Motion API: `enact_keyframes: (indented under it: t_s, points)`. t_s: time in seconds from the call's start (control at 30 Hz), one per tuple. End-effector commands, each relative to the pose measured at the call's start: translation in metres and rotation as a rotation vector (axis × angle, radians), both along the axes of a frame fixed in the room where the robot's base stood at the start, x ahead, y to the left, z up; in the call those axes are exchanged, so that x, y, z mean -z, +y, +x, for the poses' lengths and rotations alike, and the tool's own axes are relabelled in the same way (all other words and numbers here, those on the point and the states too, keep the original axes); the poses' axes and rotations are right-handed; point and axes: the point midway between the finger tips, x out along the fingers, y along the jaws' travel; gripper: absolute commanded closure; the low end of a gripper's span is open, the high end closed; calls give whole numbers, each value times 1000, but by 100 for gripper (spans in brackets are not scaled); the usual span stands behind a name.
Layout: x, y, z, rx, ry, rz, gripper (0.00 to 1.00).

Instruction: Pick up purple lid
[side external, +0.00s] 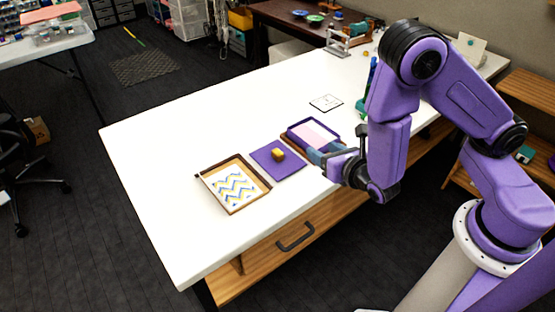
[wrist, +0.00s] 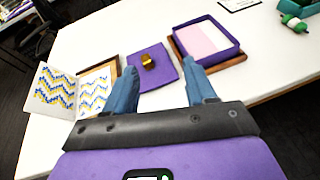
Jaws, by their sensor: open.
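The purple lid (side external: 270,167) is a flat purple square with a gold, cube-shaped knob (side external: 278,154) on top. It lies flat on the white table (side external: 180,150), between a patterned box and a purple box. My gripper (side external: 316,160) is open and empty, to the right of the lid in the side view, apart from it. In the wrist view, the lid (wrist: 166,77) and its knob (wrist: 148,62) show ahead between the two blue fingers (wrist: 161,67) of my gripper. The knob sits nearer the left finger in that view.
A purple box (side external: 337,128) with a pink inside stands on a brown tray (wrist: 228,63) right of the lid. A wooden box (side external: 262,181) with zigzag-patterned panels stands to the left. A white card (side external: 325,103) lies farther back. The table's left part is clear.

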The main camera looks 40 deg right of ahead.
Motion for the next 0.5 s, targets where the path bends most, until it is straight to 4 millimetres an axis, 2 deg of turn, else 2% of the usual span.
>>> enact_keyframes:
  t_s: [0.03,0.1,0.3,0.5]
  points:
    - [12,6,-1,-59,19,-27,45]
    - [25,15,-2,-131,40,-47,45]
    - [43,25,-3,-220,70,-63,45]
    - [54,24,23,-217,70,-61,45]
